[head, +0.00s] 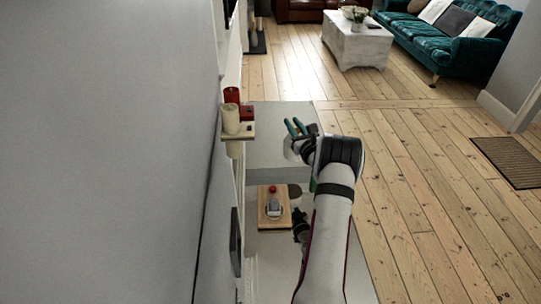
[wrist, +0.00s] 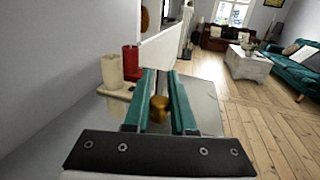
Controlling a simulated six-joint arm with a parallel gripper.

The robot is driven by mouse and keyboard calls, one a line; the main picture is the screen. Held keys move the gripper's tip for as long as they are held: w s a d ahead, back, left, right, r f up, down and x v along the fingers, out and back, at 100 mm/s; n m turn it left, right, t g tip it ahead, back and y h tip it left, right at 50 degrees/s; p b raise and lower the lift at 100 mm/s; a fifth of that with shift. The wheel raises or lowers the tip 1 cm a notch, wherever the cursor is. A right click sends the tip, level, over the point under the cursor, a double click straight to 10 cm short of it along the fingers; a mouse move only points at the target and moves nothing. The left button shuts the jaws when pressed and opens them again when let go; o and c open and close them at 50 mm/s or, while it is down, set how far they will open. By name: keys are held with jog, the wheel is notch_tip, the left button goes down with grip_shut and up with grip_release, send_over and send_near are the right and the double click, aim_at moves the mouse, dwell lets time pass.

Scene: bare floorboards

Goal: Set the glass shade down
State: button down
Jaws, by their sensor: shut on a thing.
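My gripper (head: 293,125) is over the pale grey surface, with its teal fingers pointing away from the head camera. In the wrist view the two fingers (wrist: 160,76) are close together around a small rounded brass-coloured knob (wrist: 159,108). The gripper is shut on this piece, which appears to be part of the glass shade. The clear glass itself cannot be made out in either view, so I cannot tell whether its rim touches the surface.
A small ledge (head: 237,137) on the left wall bears a cream candle (head: 231,119) and a red candle (head: 232,95). A wooden board (head: 264,219) with a red-topped grey object lies below, nearer. The grey surface (head: 268,116) looks largely clear. Open floorboards lie right.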

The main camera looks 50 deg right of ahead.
jog(key=w+f, duration=0.2)
jog(key=f, duration=0.1)
jog(key=w+a+f, duration=0.1)
jog(key=w+f, duration=0.2)
jog(key=w+a+f, duration=0.1)
jog(key=w+f, duration=0.2)
jog(key=shift+w+f, duration=0.1)
jog(key=shift+w, duration=0.15)
jog(key=shift+f, duration=0.15)
jog(key=c, duration=0.8)
grip_release()
jog(key=shift+o, duration=0.2)
jog(key=v, duration=1.2)
jog(key=shift+a, duration=0.1)
